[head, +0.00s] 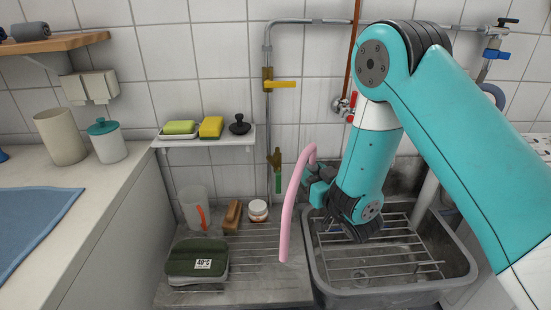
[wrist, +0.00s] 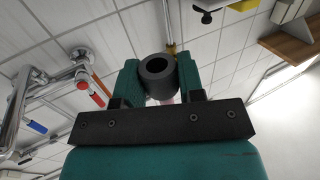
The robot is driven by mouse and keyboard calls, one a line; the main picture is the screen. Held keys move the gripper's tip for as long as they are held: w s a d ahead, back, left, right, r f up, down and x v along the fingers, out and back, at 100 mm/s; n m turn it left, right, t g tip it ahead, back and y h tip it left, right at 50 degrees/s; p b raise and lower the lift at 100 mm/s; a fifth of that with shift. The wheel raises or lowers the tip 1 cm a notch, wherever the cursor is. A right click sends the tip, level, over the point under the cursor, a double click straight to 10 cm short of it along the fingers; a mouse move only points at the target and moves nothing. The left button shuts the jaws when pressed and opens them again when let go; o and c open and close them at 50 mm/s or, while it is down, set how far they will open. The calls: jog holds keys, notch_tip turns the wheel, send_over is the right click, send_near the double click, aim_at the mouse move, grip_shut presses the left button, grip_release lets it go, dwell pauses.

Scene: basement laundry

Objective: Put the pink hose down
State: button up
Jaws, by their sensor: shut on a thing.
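The pink hose (head: 288,222) hangs in a curve from my gripper (head: 311,173). It runs down and left over the draining board, its lower end in front of the sink's left rim; whether it touches the board is unclear. My gripper is shut on the hose near its top. In the wrist view, a dark hollow round end (wrist: 157,76) sits between the teal fingers of my gripper (wrist: 160,72), with a little pink behind it.
The grey sink (head: 330,292) holds a wire rack (head: 385,268). The ribbed draining board (head: 262,292) carries a green lidded box (head: 197,258), clear jug (head: 192,203), wooden brush (head: 232,216) and small jar (head: 258,210). A shelf (head: 205,142) and yellow-handled tap (head: 283,85) are behind.

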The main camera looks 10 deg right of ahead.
jog(key=shift+w+a+r, duration=0.1)
jog(key=shift+a+r, duration=0.15)
jog(key=d+r+m+h+p, duration=0.3)
jog(key=d+r+h+p, duration=0.25)
jog(key=d, duration=0.45)
jog(key=s+f, duration=0.5)
jog(key=f, duration=0.8)
jog(key=w+a+r+n+y+b, duration=0.1)
jog(key=a+r, duration=0.1)
jog(key=a, duration=0.1)
jog(key=w+a+r+n+y+b, duration=0.1)
jog(key=w+a+r+y+b, duration=0.1)
jog(key=a, duration=0.1)
jog(key=w+a+r+n+y+b, duration=0.1)
jog(key=w+a+r+y+b, duration=0.1)
jog(key=a+r, duration=0.1)
jog(key=shift+a+y, duration=0.25)
jog(key=shift+a, duration=0.05)
jog(key=shift+a+r, duration=0.2)
jog(key=shift+r, duration=0.05)
